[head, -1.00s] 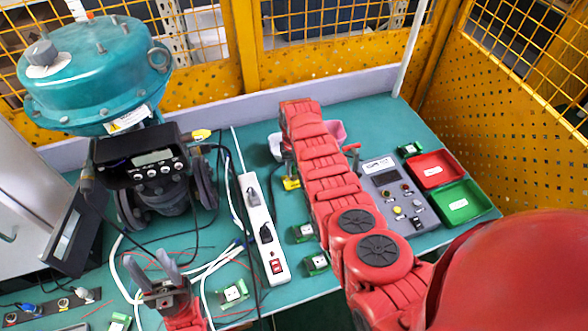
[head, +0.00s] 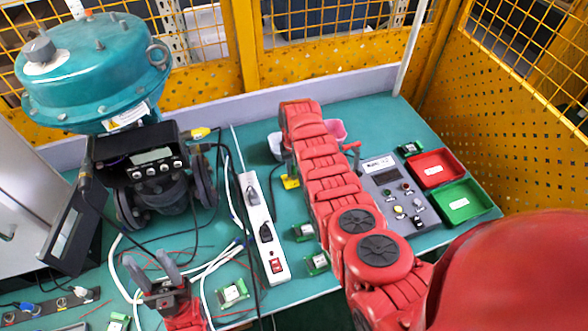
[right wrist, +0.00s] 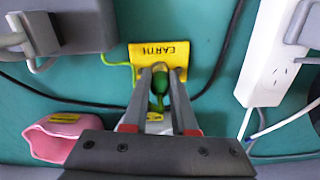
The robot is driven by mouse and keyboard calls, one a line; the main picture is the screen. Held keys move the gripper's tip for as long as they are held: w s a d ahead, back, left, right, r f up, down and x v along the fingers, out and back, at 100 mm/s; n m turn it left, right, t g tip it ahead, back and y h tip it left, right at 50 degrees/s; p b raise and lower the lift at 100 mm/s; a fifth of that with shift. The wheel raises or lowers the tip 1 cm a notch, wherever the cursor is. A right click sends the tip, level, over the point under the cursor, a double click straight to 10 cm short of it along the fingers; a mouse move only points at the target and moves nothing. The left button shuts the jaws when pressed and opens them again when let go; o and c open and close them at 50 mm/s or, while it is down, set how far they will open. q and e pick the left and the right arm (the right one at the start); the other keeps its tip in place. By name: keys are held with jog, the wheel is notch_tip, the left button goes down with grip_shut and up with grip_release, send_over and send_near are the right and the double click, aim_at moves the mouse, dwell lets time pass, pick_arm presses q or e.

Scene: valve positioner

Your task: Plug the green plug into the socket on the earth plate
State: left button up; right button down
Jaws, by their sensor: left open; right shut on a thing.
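The yellow earth plate (right wrist: 160,53), marked EARTH, lies on the teal table in the right wrist view. In the head view its yellow edge (head: 291,182) shows beside my right arm. The green plug (right wrist: 160,82) is held between the fingertips of my right gripper (right wrist: 160,77), which is shut on it. The plug's tip is at the plate's near edge; I cannot tell whether it sits in the socket, which is covered. A green wire (right wrist: 116,64) runs left from the plate. My left gripper (head: 153,268) is open and empty over the front left of the table.
A white power strip (head: 262,226) stands left of my right arm, with cables around it. A pink object (right wrist: 54,138) and a grey block (right wrist: 84,25) lie near the plate. The valve positioner (head: 145,158) stands at left; red (head: 436,157) and green trays (head: 480,192) at right.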

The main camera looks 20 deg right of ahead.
jog(key=shift+s+f, duration=0.1)
dwell(0.6)
jog(key=shift+c, duration=1.5)
grip_release()
jog(key=shift+r+p, duration=1.45)
jog(key=shift+r, duration=1.1)
jog(key=shift+r+p, duration=0.4)
jog(key=shift+r, duration=0.65)
jog(key=shift+f, duration=0.15)
